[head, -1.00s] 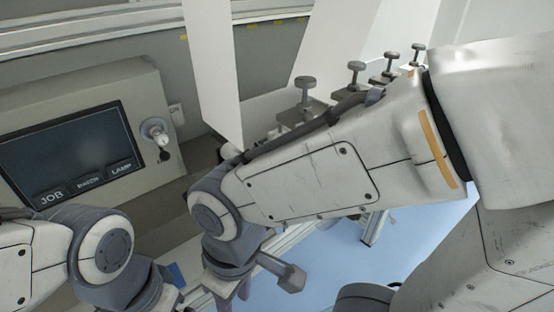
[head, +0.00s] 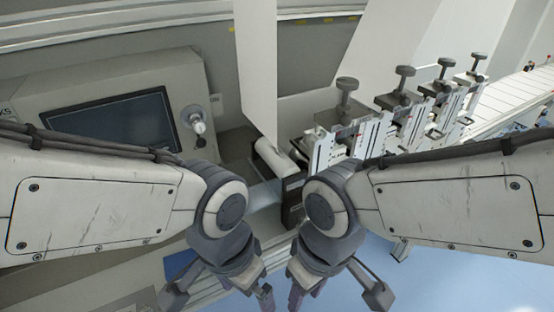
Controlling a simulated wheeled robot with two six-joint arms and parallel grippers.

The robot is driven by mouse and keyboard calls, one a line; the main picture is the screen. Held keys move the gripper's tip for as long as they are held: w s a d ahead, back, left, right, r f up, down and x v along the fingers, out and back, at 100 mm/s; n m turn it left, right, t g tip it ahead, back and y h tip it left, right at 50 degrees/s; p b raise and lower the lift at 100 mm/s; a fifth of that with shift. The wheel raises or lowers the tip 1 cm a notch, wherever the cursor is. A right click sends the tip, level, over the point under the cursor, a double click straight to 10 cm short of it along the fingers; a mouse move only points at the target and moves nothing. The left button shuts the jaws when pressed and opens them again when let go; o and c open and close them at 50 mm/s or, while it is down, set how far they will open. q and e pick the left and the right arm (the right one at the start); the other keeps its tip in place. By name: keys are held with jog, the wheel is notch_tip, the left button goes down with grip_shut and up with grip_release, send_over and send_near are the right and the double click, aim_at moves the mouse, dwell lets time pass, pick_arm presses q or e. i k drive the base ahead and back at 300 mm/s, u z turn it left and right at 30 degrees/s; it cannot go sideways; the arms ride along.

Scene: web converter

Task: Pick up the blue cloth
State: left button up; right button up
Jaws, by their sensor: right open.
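A small dark blue patch, which looks like the blue cloth (head: 180,264), lies low on the left in the head view, beside my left wrist and partly hidden by it. My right gripper (head: 307,292) points down at the bottom middle, to the right of the cloth and apart from it. It is open, and its tips are near the lower edge. My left gripper (head: 255,298) is at the bottom edge, just right of the cloth. Its fingers are mostly cut off, so its opening does not show.
A grey control box with a dark screen (head: 120,122) and a knob (head: 196,122) stands behind my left arm. Several clamp units with knobs (head: 347,84) line the machine at the right. A white roll (head: 278,160) lies between. The blue floor (head: 372,262) shows below.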

aim_at(174, 262)
jog(key=k, duration=1.25)
jog(key=u, duration=0.65)
jog(key=i, duration=1.45)
jog(key=z, duration=0.3)
